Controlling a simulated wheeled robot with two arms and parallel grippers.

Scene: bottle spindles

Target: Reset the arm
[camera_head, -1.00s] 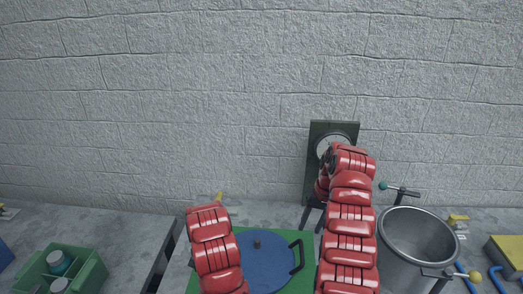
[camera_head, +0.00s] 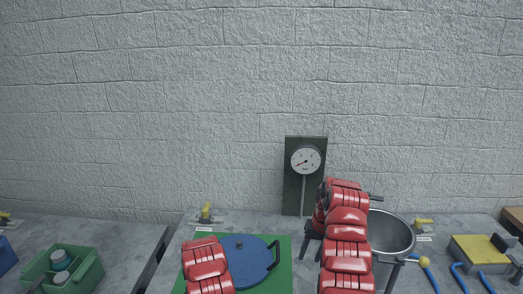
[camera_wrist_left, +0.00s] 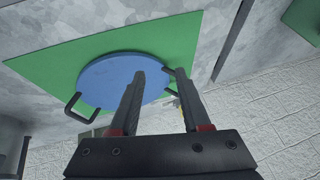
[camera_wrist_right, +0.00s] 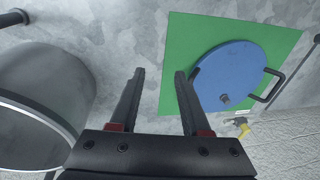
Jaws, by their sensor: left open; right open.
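My right arm, red and segmented, reaches up at the right of the head view. Its gripper (camera_head: 312,232) is partly hidden there, left of the metal pot. In the right wrist view my right gripper (camera_wrist_right: 158,75) is open and empty, between the pot and the blue lid. My left arm comes in lower at the left in the head view, and its gripper is hidden there. In the left wrist view my left gripper (camera_wrist_left: 157,80) is open and empty, its fingers seen over the blue round lid (camera_wrist_left: 110,82). The lid lies on a green mat (camera_wrist_left: 40,68).
The metal pot (camera_head: 392,236) stands right of my right arm. A dial gauge (camera_head: 306,160) on a dark board stands at the wall. A green crate (camera_head: 92,270) with bottles is at the left, past a gap between tables. A yellow box (camera_head: 474,248) and blue-handled tools lie right.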

